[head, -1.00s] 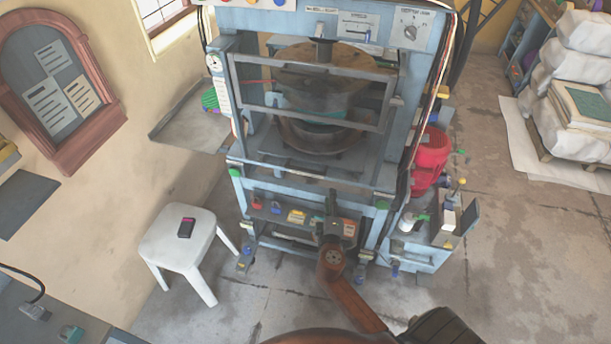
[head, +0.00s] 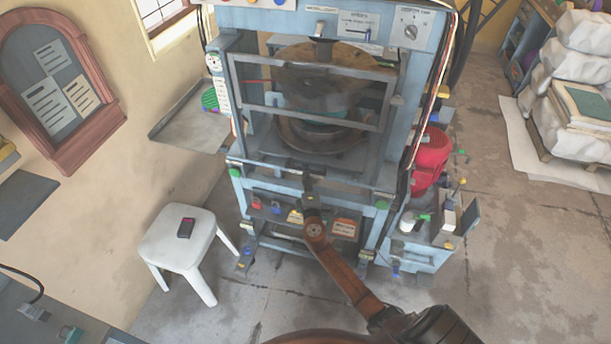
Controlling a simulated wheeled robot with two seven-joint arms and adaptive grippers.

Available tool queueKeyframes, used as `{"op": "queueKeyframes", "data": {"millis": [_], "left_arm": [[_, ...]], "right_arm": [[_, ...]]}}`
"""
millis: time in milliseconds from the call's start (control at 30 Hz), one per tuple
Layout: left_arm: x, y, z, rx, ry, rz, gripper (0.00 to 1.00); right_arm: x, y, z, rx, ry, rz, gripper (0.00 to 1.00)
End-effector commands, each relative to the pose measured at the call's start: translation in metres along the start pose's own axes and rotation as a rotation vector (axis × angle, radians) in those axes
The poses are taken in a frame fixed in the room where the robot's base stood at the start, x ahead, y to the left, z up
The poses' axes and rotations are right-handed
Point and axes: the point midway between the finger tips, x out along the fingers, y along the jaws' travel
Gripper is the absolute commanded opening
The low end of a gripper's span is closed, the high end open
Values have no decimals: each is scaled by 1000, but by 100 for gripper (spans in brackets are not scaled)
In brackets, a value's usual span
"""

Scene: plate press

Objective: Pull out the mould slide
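The blue plate press (head: 238,140) stands in the middle of the head view. Behind its grey guard frame (head: 310,112), a round mould (head: 320,135) sits low in the press opening, above a flat grey plate (head: 270,159) that looks like the mould slide. The guard bars partly hide the mould. My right gripper (head: 307,180) is at the front edge of the press bed, just below the plate. It is small and dark, so I cannot tell whether its fingers are apart or touch anything. My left gripper is out of view.
White sacks (head: 575,80) are stacked far right. Floor at the lower right is clear.

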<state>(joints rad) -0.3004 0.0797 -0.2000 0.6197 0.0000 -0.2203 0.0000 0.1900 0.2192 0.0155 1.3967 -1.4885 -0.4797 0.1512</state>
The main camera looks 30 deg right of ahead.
Motion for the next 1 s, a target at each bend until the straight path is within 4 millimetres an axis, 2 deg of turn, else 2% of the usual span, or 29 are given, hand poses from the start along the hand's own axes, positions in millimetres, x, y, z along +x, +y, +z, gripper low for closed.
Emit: {"op": "queueKeyframes", "data": {"millis": [200, 600, 1000], "left_arm": [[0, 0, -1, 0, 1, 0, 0], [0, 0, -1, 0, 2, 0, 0], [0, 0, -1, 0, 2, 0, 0]], "right_arm": [[0, 0, 0, 0, 0, 0, 26], [0, 0, 0, 1, 0, -1, 0], [-1, -1, 0, 0, 0, -1, 0]]}}
